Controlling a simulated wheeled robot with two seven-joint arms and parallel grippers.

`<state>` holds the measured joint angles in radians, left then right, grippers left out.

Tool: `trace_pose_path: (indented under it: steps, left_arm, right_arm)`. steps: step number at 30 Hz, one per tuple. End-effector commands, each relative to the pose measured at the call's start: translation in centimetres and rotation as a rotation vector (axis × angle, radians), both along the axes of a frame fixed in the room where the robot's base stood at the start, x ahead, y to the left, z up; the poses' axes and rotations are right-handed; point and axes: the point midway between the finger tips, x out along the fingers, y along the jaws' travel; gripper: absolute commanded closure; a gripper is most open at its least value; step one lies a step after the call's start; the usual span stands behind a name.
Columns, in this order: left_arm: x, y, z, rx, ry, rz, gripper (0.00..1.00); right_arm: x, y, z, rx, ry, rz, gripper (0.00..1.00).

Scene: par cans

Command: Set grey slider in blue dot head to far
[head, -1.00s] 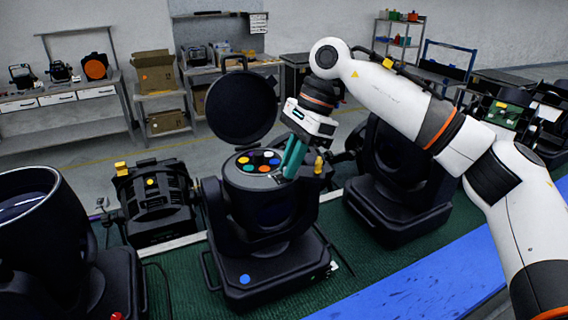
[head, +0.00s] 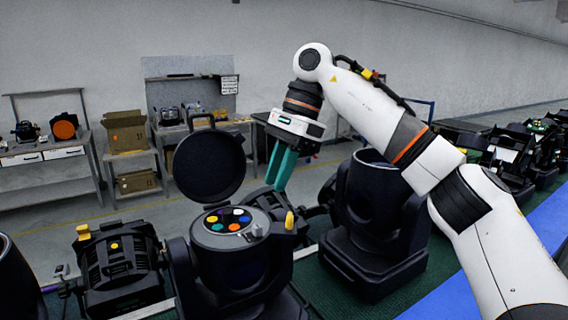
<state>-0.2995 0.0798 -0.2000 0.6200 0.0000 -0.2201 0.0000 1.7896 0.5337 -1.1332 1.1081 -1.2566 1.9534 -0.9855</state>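The moving head in the middle (head: 232,268) stands with its round black lid (head: 208,166) swung up. Its round top panel shows several coloured discs, among them a blue one (head: 245,219). A small grey piece, seemingly the slider (head: 257,232), sits at the panel's right edge; its exact setting is too small to tell. The blue dot on the base is out of view now. My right gripper (head: 276,187) has teal fingers pointing down, a narrow gap between them, empty, above and behind the panel's right side, apart from it. My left gripper is not in view.
A yellow knob (head: 289,220) sticks up at the head's right. Another black head (head: 372,215) stands to the right under my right arm, and a black lamp with a yellow part (head: 118,262) is at the left. Benches and cardboard boxes (head: 125,131) stand behind.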

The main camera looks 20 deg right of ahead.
Motion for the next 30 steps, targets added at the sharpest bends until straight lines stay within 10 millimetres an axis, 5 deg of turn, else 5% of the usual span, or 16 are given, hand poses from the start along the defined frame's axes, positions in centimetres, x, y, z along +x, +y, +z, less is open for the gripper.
trace_pose_path:
  steps: [7,23,30]
  left_arm:
    - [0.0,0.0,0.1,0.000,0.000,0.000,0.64]
    - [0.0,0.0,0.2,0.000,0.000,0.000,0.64]
    - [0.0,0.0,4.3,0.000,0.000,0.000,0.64]
  right_arm:
    - [0.2,-1.2,2.9,0.000,-0.001,-0.001,0.76]
    - [0.2,-1.3,3.2,0.000,0.000,0.000,0.76]
    - [0.2,-1.3,7.4,0.000,0.000,0.000,0.76]
